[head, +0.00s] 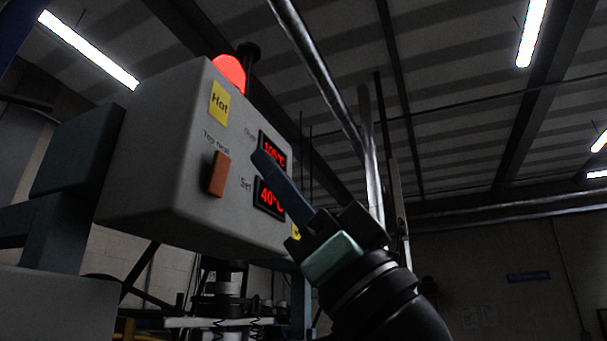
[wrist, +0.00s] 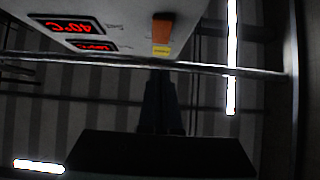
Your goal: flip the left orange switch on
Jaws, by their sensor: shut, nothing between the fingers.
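The left orange switch (head: 219,174) is a tall rocker on the grey control box, below a yellow "Hot" label and a "Top heat" text. I cannot tell which way it is tipped. An orange switch also shows at the top of the wrist view (wrist: 163,28). My gripper (head: 262,158) is shut and empty, its dark blue fingers pointing up and left at the box. In the head view the tips overlap the upper display, right of and slightly above the switch. In the wrist view the fingers (wrist: 160,85) point toward the switch, apart from it in the picture.
The grey control box (head: 150,165) carries a red dome lamp (head: 229,72) and two red displays, the lower reading 40°C (head: 269,197). My gripper covers part of the box's right side.

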